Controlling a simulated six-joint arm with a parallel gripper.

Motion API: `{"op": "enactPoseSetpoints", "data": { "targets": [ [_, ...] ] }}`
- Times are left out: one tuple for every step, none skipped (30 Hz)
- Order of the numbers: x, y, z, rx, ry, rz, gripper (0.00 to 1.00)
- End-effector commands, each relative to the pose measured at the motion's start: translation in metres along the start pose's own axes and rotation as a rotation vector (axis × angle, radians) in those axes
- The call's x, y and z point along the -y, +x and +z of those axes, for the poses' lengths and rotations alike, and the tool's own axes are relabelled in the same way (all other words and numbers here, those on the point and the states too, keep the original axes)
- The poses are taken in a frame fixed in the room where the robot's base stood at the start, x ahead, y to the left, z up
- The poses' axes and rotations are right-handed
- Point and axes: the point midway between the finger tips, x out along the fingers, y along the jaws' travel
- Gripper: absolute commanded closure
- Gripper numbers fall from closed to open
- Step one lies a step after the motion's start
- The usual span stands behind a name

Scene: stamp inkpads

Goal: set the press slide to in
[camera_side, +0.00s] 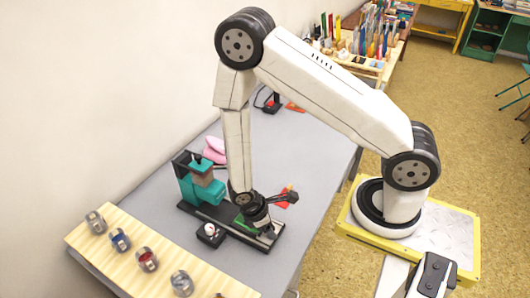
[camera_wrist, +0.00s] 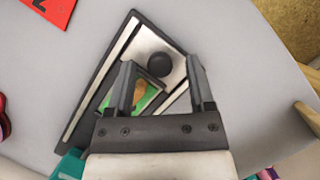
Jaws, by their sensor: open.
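The teal press (camera_side: 204,188) stands on a long dark base (camera_side: 215,214) on the grey table. Its teal edge shows at the lower left of the wrist view (camera_wrist: 68,166). The press slide, a bare metal plate (camera_wrist: 150,45) with a round black knob (camera_wrist: 160,64), lies at the base's right end in the side view. A green piece with a brown patch (camera_wrist: 146,92) shows between my fingers. My gripper (camera_wrist: 161,62) is open over the slide, its fingertips on either side of the knob. Whether they touch it I cannot tell. The arm partly hides the slide in the side view.
A small black box with a pale top (camera_side: 210,234) stands close in front of the base. A wooden board (camera_side: 115,240) with several round items lies at the lower left. A pink object (camera_side: 215,150) lies behind the press. A red card (camera_wrist: 50,9) lies nearby.

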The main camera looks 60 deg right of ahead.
Motion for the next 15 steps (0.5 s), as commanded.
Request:
{"op": "enactPoseSetpoints", "data": {
  "targets": [
    [0.0,0.0009,0.0,0.0,0.001,0.0,0.31],
    [0.0,0.0012,0.0,0.0,0.001,0.0,0.31],
    [0.0,0.0014,0.0,0.0,0.001,0.0,0.31],
    [0.0,0.0014,0.0,0.0,0.001,0.0,0.31],
    [0.0,0.0014,0.0,0.0,0.001,0.0,0.31],
    [0.0,0.0013,0.0,0.0,0.001,0.0,0.31],
    [0.0,0.0013,0.0,0.0,0.001,0.0,0.31],
    [0.0,0.0013,0.0,0.0,0.001,0.0,0.31],
    [0.0,0.0013,0.0,0.0,0.001,0.0,0.34],
    [0.0,0.0013,0.0,0.0,0.001,0.0,0.44],
    [0.0,0.0012,0.0,0.0,0.001,0.0,0.53],
    [0.0,0.0012,0.0,0.0,0.001,0.0,0.66],
    [0.0,0.0012,0.0,0.0,0.001,0.0,0.76],
    [0.0,0.0012,0.0,0.0,0.001,0.0,0.85],
    [0.0,0.0012,0.0,0.0,0.001,0.0,0.98]
  ]
}}
